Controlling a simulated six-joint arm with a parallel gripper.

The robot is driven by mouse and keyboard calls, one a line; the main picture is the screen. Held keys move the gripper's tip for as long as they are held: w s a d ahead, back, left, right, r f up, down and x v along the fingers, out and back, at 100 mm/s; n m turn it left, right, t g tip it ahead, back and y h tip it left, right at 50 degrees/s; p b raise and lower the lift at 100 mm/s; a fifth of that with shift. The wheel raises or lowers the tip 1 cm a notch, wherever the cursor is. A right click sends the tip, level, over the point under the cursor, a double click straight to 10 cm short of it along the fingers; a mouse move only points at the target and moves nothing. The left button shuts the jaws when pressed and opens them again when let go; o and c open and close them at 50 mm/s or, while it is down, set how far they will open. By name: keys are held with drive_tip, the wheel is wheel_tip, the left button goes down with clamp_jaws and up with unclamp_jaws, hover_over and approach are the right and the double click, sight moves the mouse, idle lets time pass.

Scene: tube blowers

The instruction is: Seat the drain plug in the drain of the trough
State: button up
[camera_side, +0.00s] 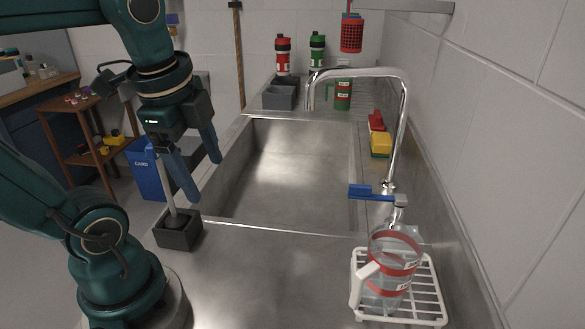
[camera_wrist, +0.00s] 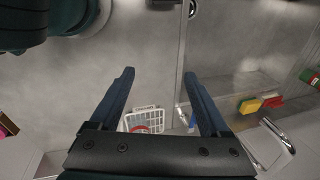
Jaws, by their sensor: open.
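The steel trough (camera_side: 290,175) is sunk in the counter and looks empty. I cannot make out its drain in the side view; a dark round spot at the top of the wrist view (camera_wrist: 248,8) may be it. A pale upright rod (camera_side: 170,195) with a dark rounded base stands in a small dark box at the trough's near left corner; it may be the drain plug. My gripper (camera_side: 206,177) is open and empty, above and close to this box. Its two fingers point downward and partly overlap the rod. The wrist view shows nothing between the fingertips (camera_wrist: 159,73).
A chrome faucet (camera_side: 404,120) with a blue lever arches over the trough's right side. A jug (camera_side: 392,268) stands on a white rack (camera_side: 432,295) at the front right.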

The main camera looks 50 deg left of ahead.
drive_tip(key=a+r+m+g, duration=0.1)
drive_tip(key=a+g, duration=0.1)
drive_tip(key=a, duration=0.4)
drive_tip(key=n+g, duration=0.2)
hover_over(168, 194)
drive_tip(key=shift+w+r+h, duration=0.2)
drive_tip(key=shift+w+h, duration=0.05)
drive_tip(key=shift+h, duration=0.05)
drive_tip(key=shift+s+a+f, duration=0.15)
drive_tip(key=shift+a+f, duration=0.05)
drive_tip(key=shift+f, duration=0.05)
drive_tip(key=shift+s+a+f, duration=0.1)
drive_tip(key=shift+f, duration=1.1)
drive_tip(key=shift+s+a+f, duration=0.1)
drive_tip(key=shift+f, duration=1.05)
clamp_jaws()
